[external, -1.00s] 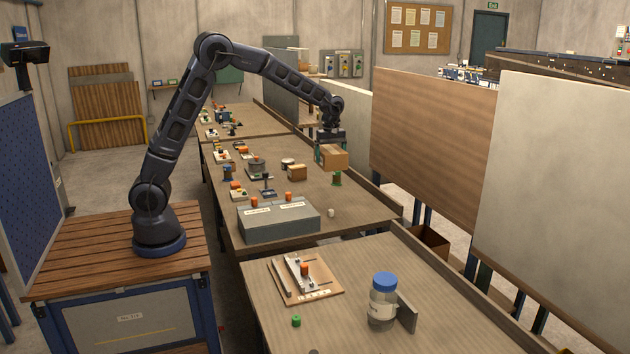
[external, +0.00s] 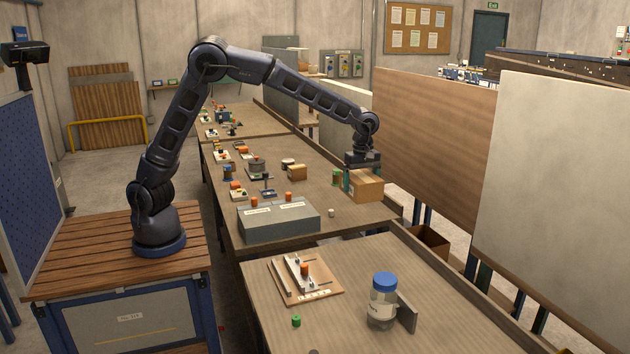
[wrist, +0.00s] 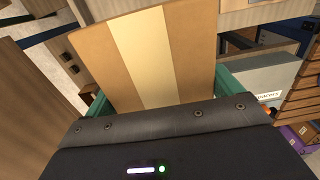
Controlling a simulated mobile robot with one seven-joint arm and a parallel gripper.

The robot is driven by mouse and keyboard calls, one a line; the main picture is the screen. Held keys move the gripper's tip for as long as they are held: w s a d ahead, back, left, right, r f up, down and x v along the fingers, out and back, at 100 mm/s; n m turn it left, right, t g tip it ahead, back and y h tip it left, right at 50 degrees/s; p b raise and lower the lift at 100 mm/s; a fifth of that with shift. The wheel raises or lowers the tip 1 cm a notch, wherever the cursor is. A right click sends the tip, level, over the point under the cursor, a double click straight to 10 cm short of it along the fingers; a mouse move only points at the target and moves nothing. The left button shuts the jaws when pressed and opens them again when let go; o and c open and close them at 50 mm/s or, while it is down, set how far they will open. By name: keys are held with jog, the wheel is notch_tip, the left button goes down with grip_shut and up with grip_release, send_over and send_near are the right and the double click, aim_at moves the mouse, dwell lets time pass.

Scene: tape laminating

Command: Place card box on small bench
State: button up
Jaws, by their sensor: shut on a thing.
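My gripper (external: 363,176) is shut on a brown card box (external: 367,188) with its green fingers on either side. The box appears held above the right side of the middle bench (external: 350,212), near its front end; any gap below it is hard to judge. In the wrist view the card box (wrist: 105,60) fills the space between the green fingers, with a pale tape strip along its top. A nearer bench (external: 340,335) stands in front, apart from the middle bench. The frames do not show clearly which bench is the small one.
The nearer bench holds a blue-lidded jar (external: 383,300) and a fixture board (external: 298,278). Tall panels (external: 435,150) stand at right.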

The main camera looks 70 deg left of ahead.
jog(key=s+d, duration=0.3)
jog(key=d, duration=0.6)
notch_tip(320, 180, down, 20)
jog(key=shift+s+r, duration=0.1)
jog(key=shift+r, duration=0.1)
jog(key=shift+f, duration=0.1)
jog(key=o, duration=0.9)
